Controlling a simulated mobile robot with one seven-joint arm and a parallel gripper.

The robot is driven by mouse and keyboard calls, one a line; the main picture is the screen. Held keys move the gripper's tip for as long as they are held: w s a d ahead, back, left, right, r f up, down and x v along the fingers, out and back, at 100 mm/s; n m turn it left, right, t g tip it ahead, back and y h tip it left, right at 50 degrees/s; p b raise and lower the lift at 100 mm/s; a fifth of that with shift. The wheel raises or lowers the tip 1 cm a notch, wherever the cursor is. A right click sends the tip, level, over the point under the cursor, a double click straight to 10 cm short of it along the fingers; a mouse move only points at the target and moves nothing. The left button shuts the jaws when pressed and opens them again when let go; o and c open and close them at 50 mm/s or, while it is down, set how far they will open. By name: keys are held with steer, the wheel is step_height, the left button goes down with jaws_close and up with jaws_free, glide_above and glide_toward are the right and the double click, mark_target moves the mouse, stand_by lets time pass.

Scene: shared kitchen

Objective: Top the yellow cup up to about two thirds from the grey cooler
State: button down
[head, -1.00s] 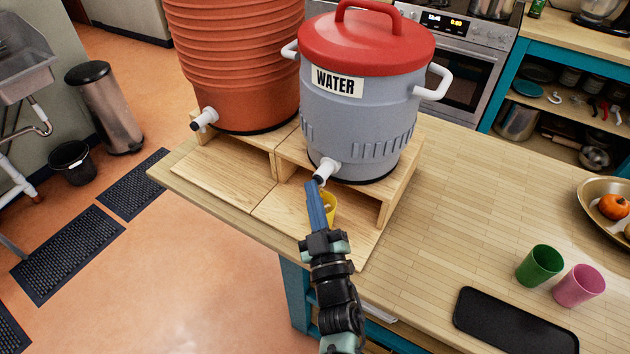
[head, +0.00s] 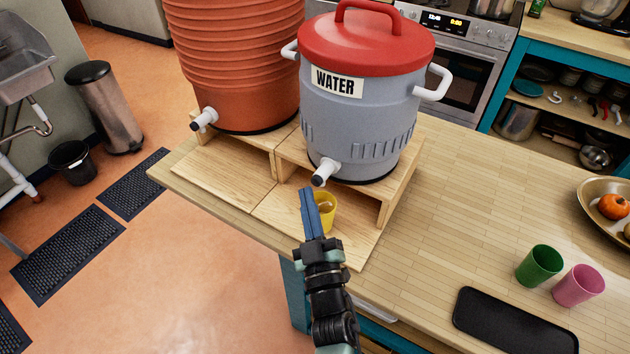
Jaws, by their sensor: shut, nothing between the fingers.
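The grey cooler (head: 352,125) with a red lid and a WATER label stands on a wooden stand. Its white spigot (head: 326,172) with a dark tip points toward the front left. The yellow cup (head: 327,212) stands upright on the wooden board below the spigot. Its left side is partly hidden by my gripper, and I cannot tell its liquid level. My gripper (head: 306,192) is shut and empty. Its blue fingers point up just left of the cup in the picture, with their tips a little below and left of the spigot tip, apart from it.
An orange cooler (head: 235,65) with a white spigot stands to the left. A green cup (head: 539,266), a pink cup (head: 578,286), a black tray (head: 514,322) and a bowl with fruit (head: 592,212) are on the right. The middle of the counter (head: 470,190) is clear.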

steer(key=s+a, duration=0.1)
steer(key=s, duration=0.1)
steer(key=s+a, duration=0.2)
stand_by(0.3)
step_height(320, 180, up, 32)
steer(key=w+d+m+t+h, duration=0.2)
steer(key=m+t+h, duration=0.2)
steer(key=m, duration=0.2)
steer(key=s+r+t, duration=0.1)
steer(key=s+r, duration=0.6)
steer(key=r, duration=0.3)
steer(key=s+a+r+m+t+y, duration=0.1)
steer(key=s+r, duration=0.6)
steer(key=r, duration=0.2)
steer(key=shift+s+a+r, duration=0.3)
steer(key=shift+r, duration=0.05)
